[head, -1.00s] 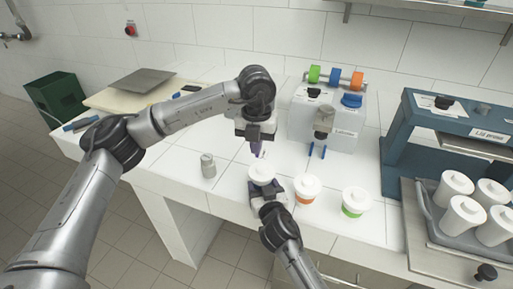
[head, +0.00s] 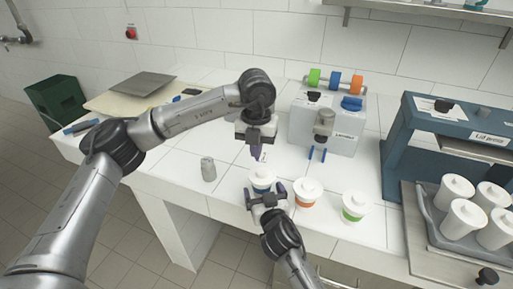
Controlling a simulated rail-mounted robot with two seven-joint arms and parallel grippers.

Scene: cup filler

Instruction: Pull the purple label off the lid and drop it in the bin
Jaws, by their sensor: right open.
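A white cup with a blue band (head: 261,180) and a white lid stands near the counter's front edge. No purple label can be made out on its lid. My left gripper (head: 257,154) points down above and slightly behind this cup, apart from the lid. Its fingertips look dark purple, and a small pale piece with a dark mark shows beside them. I cannot tell whether it is held. My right gripper (head: 267,196) is open just in front of the blue-banded cup, its fingers spread. A dark green bin (head: 56,98) stands on the floor at the far left.
An orange-banded cup (head: 306,193) and a green-banded cup (head: 355,206) stand to the right. A grey shaker (head: 208,169) stands left. The filling machine (head: 330,122) is behind, and a blue lid press (head: 440,150) and a tray of white cups (head: 443,222) are right.

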